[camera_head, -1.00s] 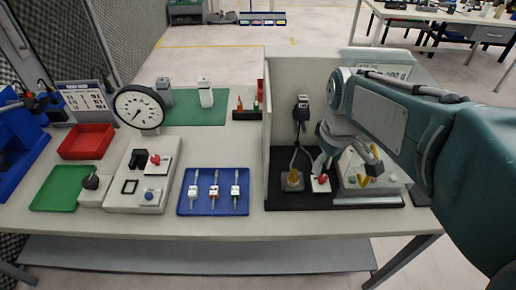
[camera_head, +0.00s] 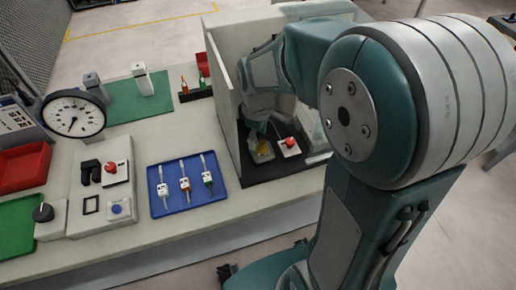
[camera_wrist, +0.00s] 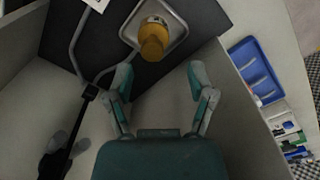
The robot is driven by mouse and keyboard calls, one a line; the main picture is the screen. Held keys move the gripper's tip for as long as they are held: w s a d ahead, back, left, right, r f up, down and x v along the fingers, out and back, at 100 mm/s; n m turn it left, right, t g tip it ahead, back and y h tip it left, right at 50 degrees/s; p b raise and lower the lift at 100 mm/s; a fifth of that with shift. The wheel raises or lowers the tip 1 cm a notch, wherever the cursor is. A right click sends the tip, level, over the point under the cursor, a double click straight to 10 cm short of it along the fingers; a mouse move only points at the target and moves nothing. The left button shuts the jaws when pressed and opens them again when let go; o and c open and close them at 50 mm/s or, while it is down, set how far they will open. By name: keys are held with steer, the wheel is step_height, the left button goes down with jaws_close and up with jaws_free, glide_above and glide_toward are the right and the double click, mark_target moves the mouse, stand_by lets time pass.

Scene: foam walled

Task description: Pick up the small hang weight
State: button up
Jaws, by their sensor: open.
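A yellow-orange, rounded piece, likely the small hang weight (camera_wrist: 154,38), stands on a square metal tray (camera_wrist: 176,20) on the dark floor of a walled booth. In the head view it shows as a small yellow patch (camera_head: 263,151), partly hidden by my arm. My gripper (camera_wrist: 160,70) is open and empty in the wrist view. Its two fingertips are spread to either side, below the weight in the picture and apart from it.
The booth's pale wall (camera_head: 227,110) stands close beside my arm. A white box with a red button (camera_head: 289,144) is right of the weight. A dark stand with a thin bent rod (camera_wrist: 90,92) is left of my gripper. A blue tray (camera_head: 157,207) lies outside the booth.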

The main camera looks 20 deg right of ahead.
mark_target(262, 142)
steer(key=f, duration=0.1)
steer(key=d+f, duration=0.1)
steer(key=shift+s+f, duration=0.1)
steer(key=shift+f, duration=0.2)
steer(key=shift+d+f, duration=0.25)
steer(key=shift+d, duration=0.15)
steer(key=shift+a, duration=0.3)
steer(key=c, duration=0.7)
steer(key=shift+a, duration=0.25)
jaws_close()
steer(key=shift+d, duration=0.3)
steer(key=shift+d+r, duration=0.1)
steer(key=shift+r, duration=0.25)
step_height(262, 142, up, 2)
steer(key=shift+r, duration=0.1)
steer(key=s+d+r, duration=0.5)
steer(key=s+r, duration=0.5)
steer(key=s, duration=0.3)
